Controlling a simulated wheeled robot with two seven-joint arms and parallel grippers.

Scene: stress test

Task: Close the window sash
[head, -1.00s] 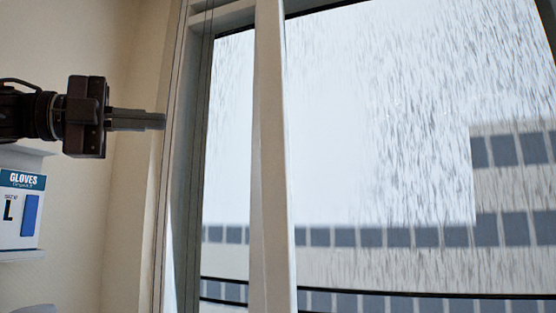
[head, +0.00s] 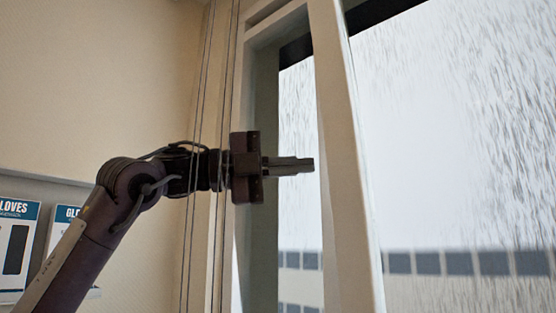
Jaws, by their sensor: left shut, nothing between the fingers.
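The window sash (head: 345,160) shows as a pale upright stile running from top to bottom, with rain-streaked glass (head: 425,130) to its right. A gap lies between the stile and the pale window frame (head: 246,245) on the left, and a building shows through it. My left gripper (head: 311,165) comes in from the left, its fingers shut together and empty. Its fingertips point right and lie close to the stile's left edge in the picture. I cannot tell if they touch it. My right gripper is not in view.
Thin vertical cords (head: 190,235) run along the left side of the window, close to my left arm in the picture. Glove boxes (head: 14,245) sit on a wall shelf at the lower left. The beige wall (head: 90,90) above is bare.

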